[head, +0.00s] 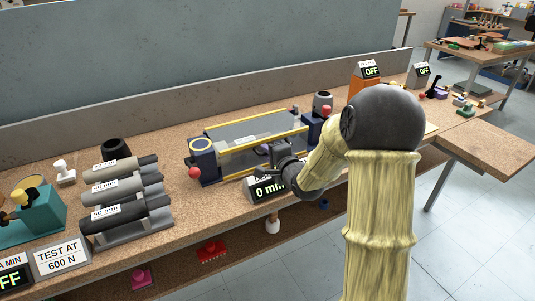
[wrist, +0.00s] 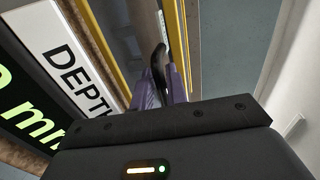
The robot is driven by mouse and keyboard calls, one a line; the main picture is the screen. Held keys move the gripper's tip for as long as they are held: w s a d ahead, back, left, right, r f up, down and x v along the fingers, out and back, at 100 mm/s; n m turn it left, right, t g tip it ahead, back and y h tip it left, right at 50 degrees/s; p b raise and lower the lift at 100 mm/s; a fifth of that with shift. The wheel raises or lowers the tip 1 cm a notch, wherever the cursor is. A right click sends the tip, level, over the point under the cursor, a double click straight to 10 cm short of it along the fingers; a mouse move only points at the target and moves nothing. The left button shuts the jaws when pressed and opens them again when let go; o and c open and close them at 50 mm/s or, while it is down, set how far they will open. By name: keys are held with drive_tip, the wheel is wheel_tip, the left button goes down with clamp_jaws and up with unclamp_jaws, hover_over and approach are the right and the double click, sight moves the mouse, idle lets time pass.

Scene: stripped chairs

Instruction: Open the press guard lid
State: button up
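The press guard lid (head: 245,128) is a grey panel with yellow edge bars. It lies flat, closed over the press (head: 210,172) on the bench. My gripper (head: 264,150) is at the lid's near side, low beside the front yellow bar, partly hidden by my wrist. In the wrist view its purple fingers (wrist: 164,88) are close together around a dark curved handle (wrist: 158,58), beside the yellow bar (wrist: 177,40). The contact itself is hard to see.
A display reading 0 mm (head: 268,188), with a DEPTH label in the wrist view, stands close below my gripper. Red knobs (head: 195,173) sit at the press ends. Grey rollers (head: 125,190) lie left; a low back wall (head: 200,100) runs behind.

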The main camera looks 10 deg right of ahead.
drive_tip(key=shift+w, duration=0.15)
clamp_jaws()
drive_tip(key=shift+r+p, duration=0.15)
drive_tip(key=shift+p, duration=0.15)
